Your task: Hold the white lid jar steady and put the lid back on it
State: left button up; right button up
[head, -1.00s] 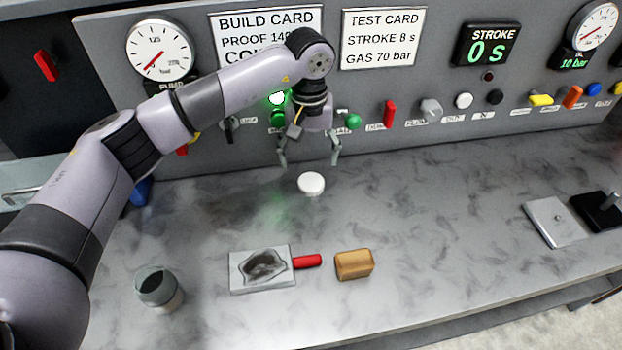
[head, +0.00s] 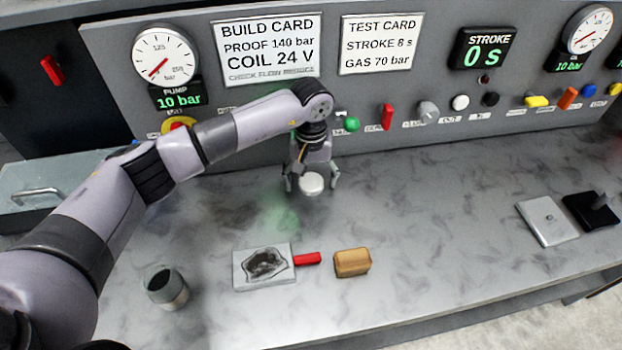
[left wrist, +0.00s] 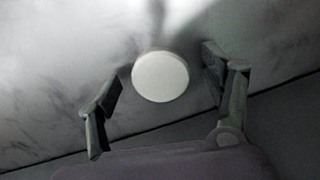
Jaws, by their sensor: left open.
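The white lid (head: 312,184) lies on the grey marbled bench at the foot of the control panel. My left gripper (head: 312,186) is open, with its fingers on both sides of the lid. In the left wrist view the round lid (left wrist: 160,77) shows between the two spread fingers of the left gripper (left wrist: 163,98), with a gap on each side. The open jar (head: 166,287), a grey and glassy cup with a dark mouth, stands upright at the front left of the bench. My right gripper is not in view.
A metal plate with a dark hollow (head: 264,266), a red-handled piece (head: 307,259) and a tan block (head: 352,262) lie mid-bench. A light plate (head: 547,221) and a black plate (head: 590,210) lie at right. The panel (head: 400,100) with knobs rises behind.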

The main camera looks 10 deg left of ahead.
aim_at(311, 183)
pick_arm(q)
jog(key=shift+f, duration=0.1)
jog(key=shift+c, duration=0.6)
jog(key=c, duration=0.8)
jog(key=shift+r, duration=0.6)
notch_tip(311, 183, up, 19)
jog(key=b, duration=0.4)
jog(key=shift+f, duration=0.1)
